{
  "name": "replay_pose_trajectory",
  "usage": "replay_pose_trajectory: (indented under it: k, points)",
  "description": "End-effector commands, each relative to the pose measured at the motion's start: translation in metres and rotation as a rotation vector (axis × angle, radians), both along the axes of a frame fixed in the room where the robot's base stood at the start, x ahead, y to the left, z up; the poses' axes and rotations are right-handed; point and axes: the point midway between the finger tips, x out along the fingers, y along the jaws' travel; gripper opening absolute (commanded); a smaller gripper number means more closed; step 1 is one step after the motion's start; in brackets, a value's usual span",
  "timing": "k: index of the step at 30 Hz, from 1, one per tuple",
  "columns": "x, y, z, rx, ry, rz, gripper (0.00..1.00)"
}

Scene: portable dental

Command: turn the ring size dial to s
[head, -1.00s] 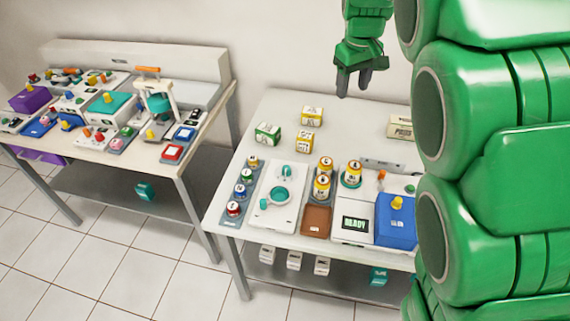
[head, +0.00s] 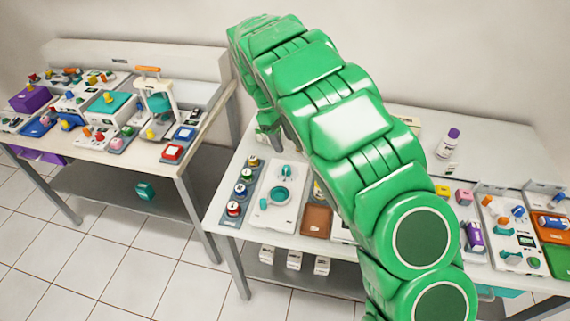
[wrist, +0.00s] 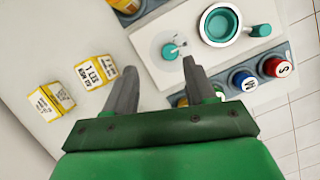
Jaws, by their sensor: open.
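The white unit (head: 265,212) on the right-hand table carries a small teal knob (head: 287,170) on a round pale plate, which looks like the dial. A larger teal ring-shaped cup (head: 279,194) sits in front of it. In the wrist view the knob (wrist: 170,51) lies just beyond my fingertips, near the right finger, with the cup (wrist: 221,24) further right. My gripper (wrist: 158,74) is open and empty, apart from the knob. In the head view my gripper (head: 270,138) hangs above the table behind the unit. The dial's markings are not readable.
A rack of capped jars stands left of the unit, including a red jar marked S (wrist: 278,67) and a blue jar (wrist: 245,80). Yellow-white boxes (wrist: 95,71) lie to the left in the wrist view. My arm hides much of the table.

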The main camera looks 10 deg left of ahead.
Motion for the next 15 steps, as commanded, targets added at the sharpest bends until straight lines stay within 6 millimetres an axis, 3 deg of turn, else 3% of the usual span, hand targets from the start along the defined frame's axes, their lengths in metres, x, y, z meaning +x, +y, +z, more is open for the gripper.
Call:
replay_pose_trajectory:
  k: [6,15]
  points:
    - [-0.007,0.018,-0.021,-0.026,0.029,0.057,0.55]
    - [-0.011,0.013,-0.036,-0.032,0.037,0.06,0.55]
